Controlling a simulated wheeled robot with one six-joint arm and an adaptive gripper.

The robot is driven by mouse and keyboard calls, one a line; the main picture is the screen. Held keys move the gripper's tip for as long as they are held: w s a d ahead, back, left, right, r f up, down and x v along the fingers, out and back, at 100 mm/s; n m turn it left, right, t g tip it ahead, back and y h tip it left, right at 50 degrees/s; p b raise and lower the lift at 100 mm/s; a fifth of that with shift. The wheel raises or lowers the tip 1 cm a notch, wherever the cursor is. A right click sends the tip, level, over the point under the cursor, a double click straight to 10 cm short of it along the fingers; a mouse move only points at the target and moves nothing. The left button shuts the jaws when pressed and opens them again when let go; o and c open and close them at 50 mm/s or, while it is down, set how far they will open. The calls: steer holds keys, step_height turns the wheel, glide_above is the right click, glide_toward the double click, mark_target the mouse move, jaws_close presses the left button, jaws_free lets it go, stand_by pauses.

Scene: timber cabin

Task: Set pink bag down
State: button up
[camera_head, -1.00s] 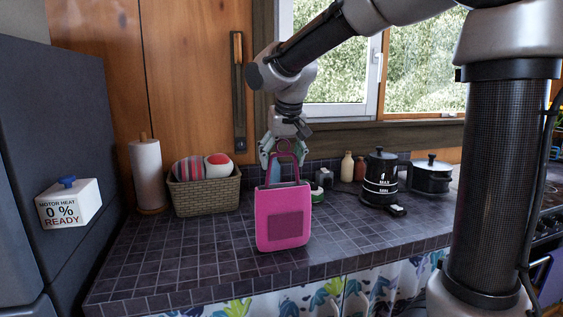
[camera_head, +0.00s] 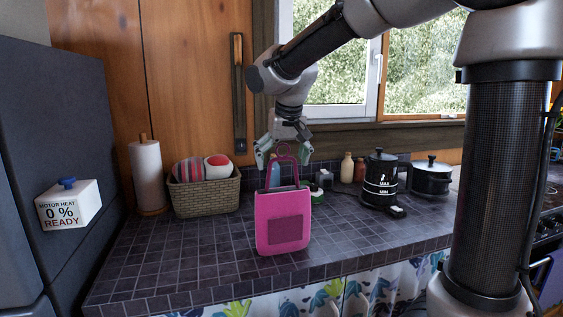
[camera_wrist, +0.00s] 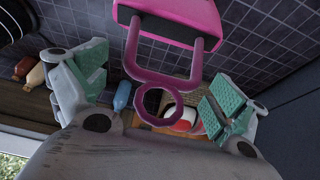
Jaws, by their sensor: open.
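The pink bag (camera_head: 283,218) stands upright on the dark tiled counter (camera_head: 170,262), near its front edge. Its darker pink handle rises to a ring (camera_head: 284,151) at the top. My gripper (camera_head: 283,150) is above the bag with its fingers spread on either side of the ring. In the wrist view my gripper (camera_wrist: 155,95) is wide open, with green pads apart from the handle on both sides. The ring (camera_wrist: 160,107) lies between the fingers, and the pink bag (camera_wrist: 170,18) is at the top of the picture.
A wicker basket (camera_head: 205,195) and a paper towel roll (camera_head: 148,172) stand to the left. A blue bottle (camera_head: 275,174) is behind the bag. A black kettle (camera_head: 379,182) and a pot (camera_head: 431,178) stand to the right. The counter left of the bag is clear.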

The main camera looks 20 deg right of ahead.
steer(key=v, duration=1.2)
steer(key=s+d+f, duration=0.7)
steer(key=s+f, duration=0.1)
steer(key=s, duration=0.3)
steer(key=s+d+f, duration=0.8)
steer(key=s, duration=0.4)
